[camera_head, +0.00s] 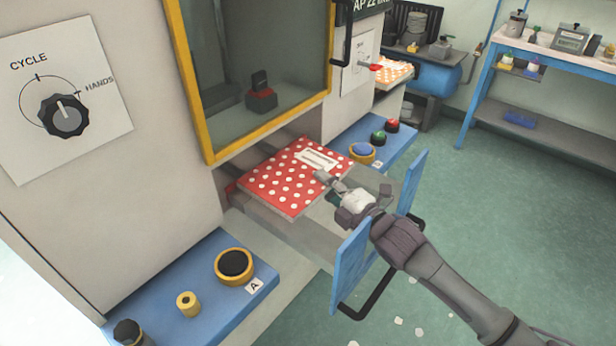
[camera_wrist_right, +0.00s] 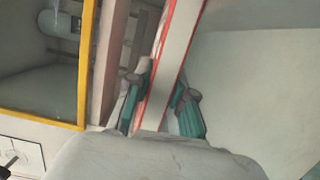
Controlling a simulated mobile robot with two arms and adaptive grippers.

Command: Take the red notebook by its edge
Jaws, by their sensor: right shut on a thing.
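The red notebook (camera_head: 285,180) has white dots and a white label. It lies in the open drawer (camera_head: 322,235) below the yellow-framed window in the head view. My right gripper (camera_head: 328,184) is at the notebook's near right edge, shut on it. In the right wrist view the notebook's edge (camera_wrist_right: 178,60) shows as a pale band with red borders, running between the two green-padded fingers of the right gripper (camera_wrist_right: 164,100). My left gripper is not in view.
Blue drawer front panels (camera_head: 352,265) with a black handle (camera_head: 368,295) stand close to my right arm. Blue ledges with buttons (camera_head: 235,265) flank the drawer. The yellow window frame (camera_head: 270,128) is just above the notebook. Green floor (camera_head: 470,215) is open to the right.

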